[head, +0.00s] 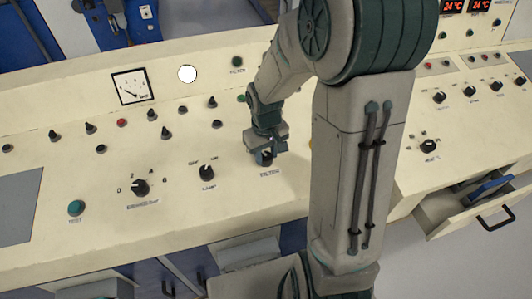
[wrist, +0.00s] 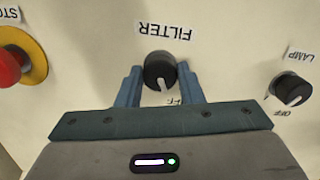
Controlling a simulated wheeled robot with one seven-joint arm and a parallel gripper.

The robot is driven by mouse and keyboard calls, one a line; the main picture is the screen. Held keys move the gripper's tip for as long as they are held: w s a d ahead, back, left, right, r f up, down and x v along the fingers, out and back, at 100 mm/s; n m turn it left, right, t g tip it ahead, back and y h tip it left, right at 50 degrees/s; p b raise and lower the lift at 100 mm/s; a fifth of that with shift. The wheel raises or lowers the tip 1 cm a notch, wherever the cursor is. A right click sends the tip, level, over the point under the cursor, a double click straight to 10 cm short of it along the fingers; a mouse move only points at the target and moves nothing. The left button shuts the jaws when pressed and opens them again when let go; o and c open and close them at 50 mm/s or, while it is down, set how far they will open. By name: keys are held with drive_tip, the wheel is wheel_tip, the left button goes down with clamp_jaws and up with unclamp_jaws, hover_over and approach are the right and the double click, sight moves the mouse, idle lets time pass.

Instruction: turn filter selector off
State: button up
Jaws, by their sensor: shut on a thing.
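The filter selector is a black round knob (wrist: 160,70) with a white pointer line, below an upside-down FILTER label in the wrist view. Its pointer is directed down the picture, close to a partly covered OFF mark. My gripper (wrist: 161,84) has its two blue-grey fingers on either side of the knob, shut on it. In the head view my gripper (head: 266,150) reaches down to the panel at the filter knob (head: 266,158), which it partly hides.
The lamp knob (head: 207,172) is left of the filter knob, and a larger numbered knob (head: 140,187) is further left. A red stop button (wrist: 10,66) on a yellow base shows in the wrist view. An open drawer (head: 480,205) juts out at right.

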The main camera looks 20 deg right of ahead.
sight(265, 157)
drive_tip(key=shift+n, duration=0.5)
drive_tip(key=o, duration=1)
drive_tip(key=shift+c, duration=0.2)
drive_tip(key=shift+r, duration=0.15)
wheel_tip(265, 157, up, 14)
drive_tip(key=shift+s+a+f, duration=0.2)
drive_tip(key=s+r+m+t, duration=0.1)
drive_tip(key=s+m+t, duration=0.1)
drive_tip(key=s, duration=1.2)
drive_tip(key=shift+m+t, duration=0.3)
drive_tip(key=shift+m, duration=0.5)
